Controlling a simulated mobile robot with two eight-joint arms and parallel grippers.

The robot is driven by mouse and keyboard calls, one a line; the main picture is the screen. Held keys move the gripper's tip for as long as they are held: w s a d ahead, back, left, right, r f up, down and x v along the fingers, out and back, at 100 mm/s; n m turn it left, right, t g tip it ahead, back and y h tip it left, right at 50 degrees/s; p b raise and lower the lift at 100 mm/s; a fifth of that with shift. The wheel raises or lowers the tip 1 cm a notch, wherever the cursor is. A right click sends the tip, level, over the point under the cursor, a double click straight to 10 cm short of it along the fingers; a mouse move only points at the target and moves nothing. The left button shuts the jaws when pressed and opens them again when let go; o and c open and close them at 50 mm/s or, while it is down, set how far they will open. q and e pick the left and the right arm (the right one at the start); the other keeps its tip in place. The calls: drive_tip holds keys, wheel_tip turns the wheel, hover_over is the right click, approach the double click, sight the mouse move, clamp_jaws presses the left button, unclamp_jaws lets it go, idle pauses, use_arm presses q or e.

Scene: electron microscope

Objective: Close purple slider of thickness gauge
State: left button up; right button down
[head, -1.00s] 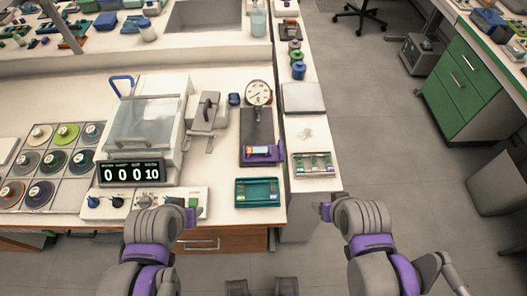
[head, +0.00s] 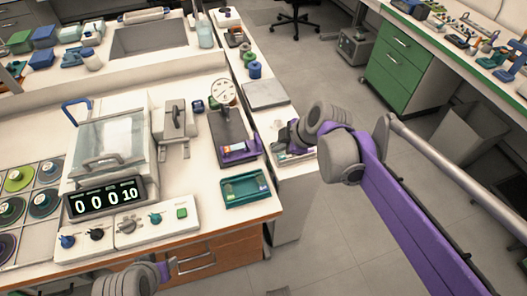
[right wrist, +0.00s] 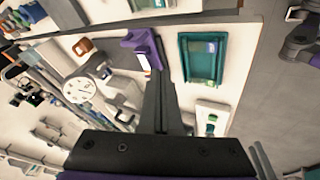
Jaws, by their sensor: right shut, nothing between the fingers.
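The thickness gauge has a round white dial (head: 222,92) above a dark base (head: 228,122). Its purple slider (head: 238,153) is at the near end of the base, with a small orange and white item on it. In the right wrist view, the purple slider (right wrist: 142,42) and dial (right wrist: 80,90) lie left of my fingers. My right gripper (head: 280,138) is right of the gauge, over the side counter; its fingers (right wrist: 158,82) are shut and empty. My left gripper (head: 168,268) is low at the bench front; its jaw opening is unclear.
A teal tray (head: 245,188) sits in front of the gauge. A grey clamp-like device (head: 176,125) and a glass-lidded machine (head: 108,140) with a counter display (head: 105,198) stand left. A grey plate (head: 265,95) and several small jars line the side counter.

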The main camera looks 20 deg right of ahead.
drive_tip(key=b+x, duration=0.1)
drive_tip(key=x, duration=0.8)
drive_tip(key=shift+w+f, duration=0.2)
drive_tip(key=shift+f, duration=0.15)
drive_tip(key=w, duration=0.3)
drive_tip(key=shift+d+f+b, duration=0.2)
drive_tip(key=shift+f+b, duration=0.1)
drive_tip(key=shift+f, duration=0.05)
drive_tip(key=shift+w+f, duration=0.1)
drive_tip(key=shift+w, duration=0.35)
drive_tip(key=w+p, duration=0.1)
drive_tip(key=w, duration=1.2)
drive_tip(key=shift+w+a+p, duration=0.15)
drive_tip(key=shift+w+p, duration=0.2)
